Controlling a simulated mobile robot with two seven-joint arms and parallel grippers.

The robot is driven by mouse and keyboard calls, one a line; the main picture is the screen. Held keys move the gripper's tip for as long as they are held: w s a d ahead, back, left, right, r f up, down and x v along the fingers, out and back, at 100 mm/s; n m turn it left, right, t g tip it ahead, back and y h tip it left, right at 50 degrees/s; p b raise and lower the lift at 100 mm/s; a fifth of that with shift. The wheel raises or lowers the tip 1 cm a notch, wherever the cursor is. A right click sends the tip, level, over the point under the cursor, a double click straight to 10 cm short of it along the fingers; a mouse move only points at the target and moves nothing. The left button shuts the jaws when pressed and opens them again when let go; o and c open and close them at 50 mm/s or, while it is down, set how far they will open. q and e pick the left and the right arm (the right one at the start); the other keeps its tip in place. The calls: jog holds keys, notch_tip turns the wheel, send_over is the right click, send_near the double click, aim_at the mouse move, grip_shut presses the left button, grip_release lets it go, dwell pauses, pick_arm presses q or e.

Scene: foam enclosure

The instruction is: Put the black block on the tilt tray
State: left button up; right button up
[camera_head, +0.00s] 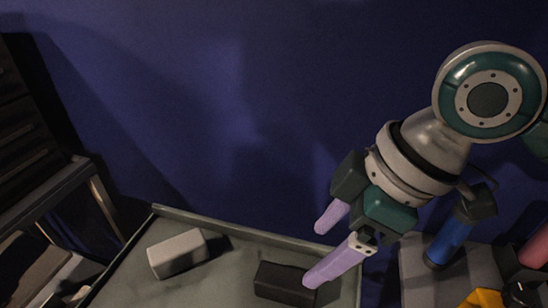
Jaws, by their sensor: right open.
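The black block (284,284) lies on a grey-green tray with a raised rim (245,231), which looks like the tilt tray. A light grey block (178,254) lies on the same tray, to the left. My right gripper (313,256) is open, with two lilac fingers spread apart. One fingertip overlaps the right end of the black block in the picture; whether it touches cannot be told. The other fingertip is above and beyond the block. Nothing shows between the fingers. The tray's near part is cut off by the picture's bottom edge. My left gripper is not in view.
A blue wall (200,110) rises behind the tray. At right stand a blue cylinder (447,243), a yellow object (482,299) and a pink-red object (535,248). A dark rack (40,160) stands at left. The tray between the two blocks is bare.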

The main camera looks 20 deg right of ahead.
jog(key=s+a+m+t, duration=0.1)
jog(key=s+a+m, duration=0.1)
jog(key=s+m, duration=0.35)
jog(key=s+d+m+h, duration=0.3)
jog(key=s+d, duration=0.3)
jog(key=s, duration=0.2)
jog(key=shift+s+d+r+m+h, duration=0.25)
jog(key=shift+d+r+m+h, duration=0.05)
jog(key=shift+d+m, duration=0.05)
